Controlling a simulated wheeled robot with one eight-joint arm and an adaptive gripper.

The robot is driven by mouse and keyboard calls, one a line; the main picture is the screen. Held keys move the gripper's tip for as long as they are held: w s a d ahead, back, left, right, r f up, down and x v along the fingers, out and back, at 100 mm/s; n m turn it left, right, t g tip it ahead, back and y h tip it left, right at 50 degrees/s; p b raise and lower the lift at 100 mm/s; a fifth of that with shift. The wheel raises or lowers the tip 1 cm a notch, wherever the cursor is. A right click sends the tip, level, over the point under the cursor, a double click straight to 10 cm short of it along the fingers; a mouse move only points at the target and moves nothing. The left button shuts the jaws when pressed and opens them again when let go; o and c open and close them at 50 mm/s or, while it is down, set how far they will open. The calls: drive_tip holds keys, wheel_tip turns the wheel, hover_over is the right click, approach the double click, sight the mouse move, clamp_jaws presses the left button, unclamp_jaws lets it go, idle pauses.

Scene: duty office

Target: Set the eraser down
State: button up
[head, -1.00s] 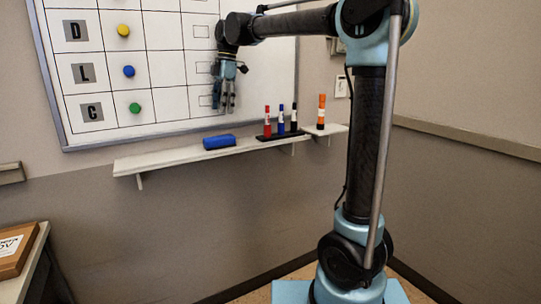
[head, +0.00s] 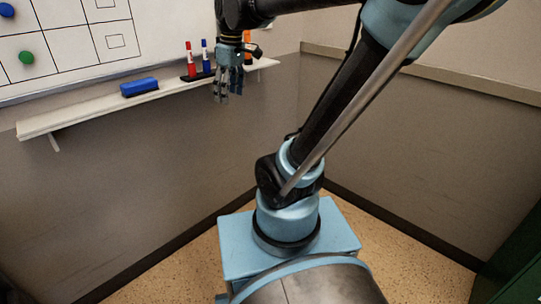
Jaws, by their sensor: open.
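The blue eraser (head: 139,87) lies on the narrow white shelf (head: 95,107) under the whiteboard, left of the markers. My gripper (head: 221,99) points downward in front of the shelf, to the right of the eraser and clear of it in the picture. Its fingers are open and I see nothing between them. The gripper hides part of the shelf's right portion.
A red marker (head: 190,60) and a blue marker (head: 206,57) stand in a dark holder on the shelf. The whiteboard (head: 75,52) has round magnets. The floor (head: 400,250) in the corner is clear.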

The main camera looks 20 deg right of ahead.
drive_tip(key=s+d+f+m, duration=0.5)
drive_tip(key=s+f, duration=0.1)
drive_tip(key=f, duration=0.3)
drive_tip(key=s+d+f+m+t+h, duration=0.1)
drive_tip(key=s+d+f+m, duration=0.4)
drive_tip(key=s+f, duration=0.2)
wheel_tip(320, 180, down, 2)
drive_tip(key=shift+d, duration=0.25)
drive_tip(key=shift+w, duration=0.1)
